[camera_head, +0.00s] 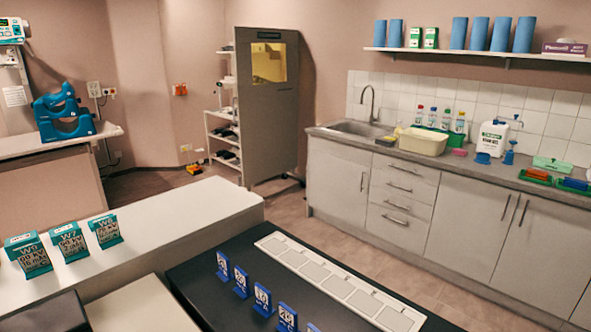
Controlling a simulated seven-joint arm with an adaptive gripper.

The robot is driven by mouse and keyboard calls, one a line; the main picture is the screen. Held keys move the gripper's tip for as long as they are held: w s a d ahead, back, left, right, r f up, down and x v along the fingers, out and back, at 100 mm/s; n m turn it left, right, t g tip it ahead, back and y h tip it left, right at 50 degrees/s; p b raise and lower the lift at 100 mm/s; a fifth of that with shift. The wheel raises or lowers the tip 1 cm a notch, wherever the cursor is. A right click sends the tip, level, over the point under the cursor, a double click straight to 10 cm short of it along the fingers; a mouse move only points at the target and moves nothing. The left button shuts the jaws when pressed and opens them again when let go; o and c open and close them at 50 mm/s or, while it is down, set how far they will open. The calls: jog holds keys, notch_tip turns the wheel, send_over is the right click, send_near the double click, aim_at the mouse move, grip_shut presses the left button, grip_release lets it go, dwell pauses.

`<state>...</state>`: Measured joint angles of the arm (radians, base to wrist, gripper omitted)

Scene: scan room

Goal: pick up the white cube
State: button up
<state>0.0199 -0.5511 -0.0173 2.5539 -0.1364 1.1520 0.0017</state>
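I cannot make out a white cube in the head view. A pale, flat-topped block or surface (138,308) shows at the bottom left, cut off by the frame edge, and I cannot tell its full shape. My gripper is not in view.
A black table (205,279) at the bottom holds a row of small blue numbered stands (263,299) and a long white strip with square panels (335,283). A white bench (165,222) at left carries teal labelled holders (73,242). A grey counter (340,139) with sink stands behind, beyond open floor.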

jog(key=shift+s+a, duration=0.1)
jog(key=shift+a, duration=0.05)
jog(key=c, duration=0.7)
